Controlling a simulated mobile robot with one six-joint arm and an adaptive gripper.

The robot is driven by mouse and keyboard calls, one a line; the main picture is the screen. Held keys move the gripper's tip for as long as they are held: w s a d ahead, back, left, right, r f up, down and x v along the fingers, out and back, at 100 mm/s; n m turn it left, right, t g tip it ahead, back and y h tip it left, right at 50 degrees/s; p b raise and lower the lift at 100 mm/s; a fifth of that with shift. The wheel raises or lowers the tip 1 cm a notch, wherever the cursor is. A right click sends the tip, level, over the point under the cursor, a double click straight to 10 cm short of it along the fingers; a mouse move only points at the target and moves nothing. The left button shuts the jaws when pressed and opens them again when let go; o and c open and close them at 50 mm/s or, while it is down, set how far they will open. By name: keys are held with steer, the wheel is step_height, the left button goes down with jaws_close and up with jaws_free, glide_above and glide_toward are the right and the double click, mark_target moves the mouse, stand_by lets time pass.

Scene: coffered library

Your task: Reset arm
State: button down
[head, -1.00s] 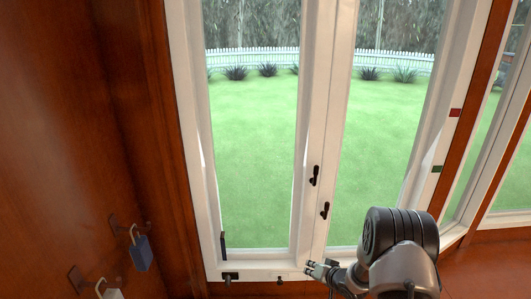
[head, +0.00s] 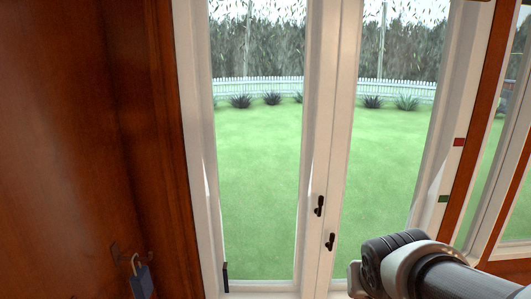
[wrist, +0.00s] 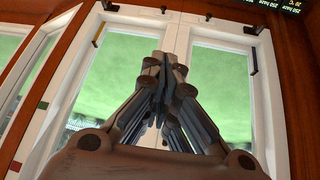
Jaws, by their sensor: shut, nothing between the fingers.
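My arm shows at the lower right of the head view, in front of the right window pane. Its gripper is out of that picture. In the wrist view my gripper (wrist: 166,62) is shut with nothing between its fingers, which meet in front of the white middle frame of the window. The white-framed window (head: 330,150) stands ahead in the head view. I cannot tell how far the fingertips are from it.
Two dark window handles (head: 320,206) sit on the middle frame. A blue padlock (head: 141,282) hangs on the wooden wall (head: 60,140) at the left. Red (head: 459,142) and green (head: 443,199) blocks show on the right frame. Lawn lies beyond the glass.

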steer(key=s+a+n+g+y, duration=0.1)
steer(key=s+a, duration=0.1)
steer(key=s, duration=0.7)
steer(key=s+a+g, duration=0.1)
steer(key=s+a, duration=0.2)
steer(key=s, duration=0.6)
steer(key=shift+s+a+r+n+y, duration=0.2)
steer(key=shift+s+r+n+y, duration=0.1)
steer(key=shift+s+n+y, duration=0.1)
